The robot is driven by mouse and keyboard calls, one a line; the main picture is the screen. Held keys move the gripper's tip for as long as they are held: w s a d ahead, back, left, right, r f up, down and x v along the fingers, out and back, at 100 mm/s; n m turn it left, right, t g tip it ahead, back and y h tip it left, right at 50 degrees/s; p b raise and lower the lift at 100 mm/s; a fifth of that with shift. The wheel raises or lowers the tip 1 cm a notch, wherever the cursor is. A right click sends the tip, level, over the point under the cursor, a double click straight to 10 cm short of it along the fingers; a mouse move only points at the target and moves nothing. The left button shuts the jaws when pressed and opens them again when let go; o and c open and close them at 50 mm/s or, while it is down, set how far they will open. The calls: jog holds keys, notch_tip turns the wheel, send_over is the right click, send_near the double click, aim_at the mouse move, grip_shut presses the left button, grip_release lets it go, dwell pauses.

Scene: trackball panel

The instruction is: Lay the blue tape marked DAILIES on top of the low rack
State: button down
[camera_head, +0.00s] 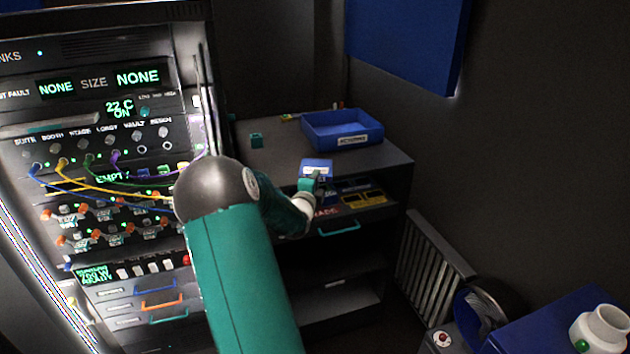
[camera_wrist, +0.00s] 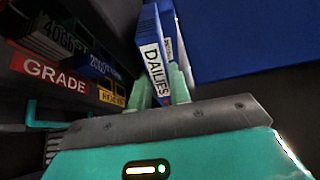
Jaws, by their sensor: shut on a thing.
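The blue tape (camera_wrist: 151,40) has a white label reading DAILIES, seen close up in the wrist view. My gripper (camera_wrist: 165,88) is shut on it, with a green finger on each side. In the head view the blue tape (camera_head: 317,166) is held at the front edge of the low rack, around the height of its top; I cannot tell whether it touches. My gripper (camera_head: 308,185) is partly hidden by the tape and my arm. The low rack (camera_head: 385,158) is dark, with a flat top and an open shelf of tapes below.
A patch panel (camera_head: 110,150) with cables stands left. The middle of the top looks clear.

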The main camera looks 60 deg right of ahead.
jog(key=shift+a+f, duration=0.2)
jog(key=shift+f, duration=0.95)
jog(key=c, duration=1.4)
grip_release()
jog(key=shift+c, duration=0.2)
jog(key=shift+o, duration=0.3)
jog(key=shift+a+f, duration=0.15)
jog(key=shift+a, duration=0.05)
jog(key=shift+o, duration=0.7)
jog(key=s+a+r, duration=0.2)
jog(key=a, duration=1)
jog(key=shift+s+a, duration=0.3)
jog(key=shift+a, duration=0.05)
jog(key=o, duration=0.6)
